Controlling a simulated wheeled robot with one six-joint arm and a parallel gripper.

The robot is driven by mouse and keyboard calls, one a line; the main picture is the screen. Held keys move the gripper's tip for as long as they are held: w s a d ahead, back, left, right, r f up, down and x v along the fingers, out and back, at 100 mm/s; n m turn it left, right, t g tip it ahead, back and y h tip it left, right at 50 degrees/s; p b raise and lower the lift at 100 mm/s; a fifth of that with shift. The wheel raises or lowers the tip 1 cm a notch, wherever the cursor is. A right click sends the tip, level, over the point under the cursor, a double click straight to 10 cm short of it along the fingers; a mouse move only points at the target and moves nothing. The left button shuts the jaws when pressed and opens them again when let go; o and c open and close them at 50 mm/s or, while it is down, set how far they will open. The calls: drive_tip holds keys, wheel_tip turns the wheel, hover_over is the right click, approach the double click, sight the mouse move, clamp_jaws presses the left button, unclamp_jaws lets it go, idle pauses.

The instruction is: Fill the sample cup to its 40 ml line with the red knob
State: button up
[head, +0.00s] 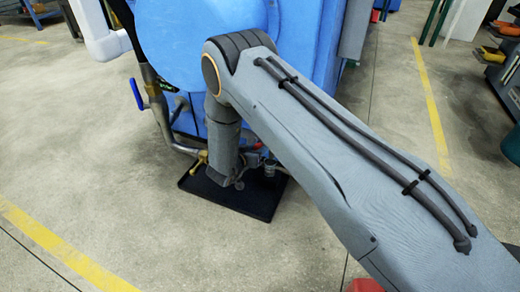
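My arm reaches in from the lower right, bends at the elbow and points down in front of a blue machine (312,60). Its end, with my gripper (238,182), is low over a black drip tray (255,205) on the floor. The fingers are too small and dark to tell whether they are open or shut, or whether they hold anything. A small reddish spot (257,146) shows just right of my wrist; I cannot tell if it is the red knob. I cannot make out the sample cup; my arm hides part of that area.
A brass-coloured fitting (200,160) is left of my wrist. A pipe with a blue lever (135,93) stands at the machine's left. Yellow floor lines (60,247) run on both sides. The floor at left is clear. Shelving (505,75) stands at far right.

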drive_tip(key=c, duration=0.6)
drive_tip(key=shift+o, duration=0.2)
drive_tip(key=shift+d, duration=0.25)
drive_tip(key=m+y+p, duration=0.1)
drive_tip(key=p, duration=0.2)
drive_tip(key=shift+s+m, duration=0.1)
drive_tip(key=shift+m, duration=0.3)
drive_tip(key=shift+d+f+m+t+y+p, duration=0.15)
drive_tip(key=shift+m+t+y+p, duration=0.35)
drive_tip(key=shift+m+y+p, duration=0.75)
drive_tip(key=shift+h, duration=0.25)
drive_tip(key=o, duration=0.8)
drive_tip(key=shift+m, duration=0.25)
drive_tip(key=shift+c, duration=0.2)
